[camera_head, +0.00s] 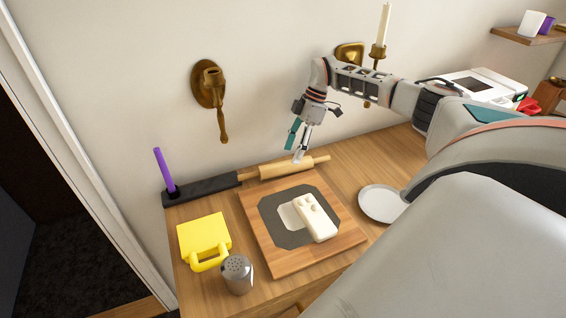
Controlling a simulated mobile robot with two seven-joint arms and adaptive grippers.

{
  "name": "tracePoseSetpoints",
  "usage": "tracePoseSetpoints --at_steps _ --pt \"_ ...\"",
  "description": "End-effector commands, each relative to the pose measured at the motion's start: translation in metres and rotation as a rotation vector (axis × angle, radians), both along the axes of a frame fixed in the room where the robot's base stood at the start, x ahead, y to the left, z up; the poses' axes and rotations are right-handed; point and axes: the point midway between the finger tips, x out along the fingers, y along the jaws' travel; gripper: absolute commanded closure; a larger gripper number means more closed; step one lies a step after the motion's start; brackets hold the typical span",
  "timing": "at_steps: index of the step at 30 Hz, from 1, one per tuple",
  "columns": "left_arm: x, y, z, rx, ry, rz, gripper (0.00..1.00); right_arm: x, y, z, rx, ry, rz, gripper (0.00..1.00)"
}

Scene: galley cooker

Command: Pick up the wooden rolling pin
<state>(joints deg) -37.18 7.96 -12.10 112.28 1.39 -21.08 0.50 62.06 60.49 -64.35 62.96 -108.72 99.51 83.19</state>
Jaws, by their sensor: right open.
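The wooden rolling pin (279,172) lies along the back of the counter against the wall, behind the wooden board. Its right handle points toward the right and its left end meets a dark strip. My right gripper (296,147) is open, pointing down at the middle-right of the pin. One fingertip overlaps the pin in the picture; I cannot tell whether it touches. The gripper holds nothing that I can see. My left gripper is not in view.
In front of the pin is a wooden board (331,251) with a white block (315,218) on it. A purple candle (163,168) stands at the left on a dark strip (205,187). A yellow object (203,236), a metal shaker (237,273) and a white plate (381,204) stand nearby.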

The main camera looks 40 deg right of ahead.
Motion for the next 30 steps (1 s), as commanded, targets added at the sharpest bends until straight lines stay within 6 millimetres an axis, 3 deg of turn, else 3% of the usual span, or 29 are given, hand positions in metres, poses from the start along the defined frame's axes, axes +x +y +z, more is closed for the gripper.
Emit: tracePoseSetpoints --at_steps 12,21,23,27,30 --pt "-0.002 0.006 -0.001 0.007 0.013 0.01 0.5 0.007 0.018 -0.047 0.001 -0.001 0.001 0.46" --pt "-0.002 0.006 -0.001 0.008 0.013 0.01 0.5 0.007 0.019 -0.052 0.0 -0.002 0.0 0.46" --pt "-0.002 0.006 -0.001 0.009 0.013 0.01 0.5 0.008 0.019 -0.052 0.0 -0.002 0.0 0.59" --pt "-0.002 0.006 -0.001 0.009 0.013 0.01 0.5 0.008 0.019 -0.052 0.0 -0.002 0.0 0.96" --pt "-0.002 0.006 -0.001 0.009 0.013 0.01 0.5 0.008 0.019 -0.051 0.001 -0.004 -0.001 1.0"
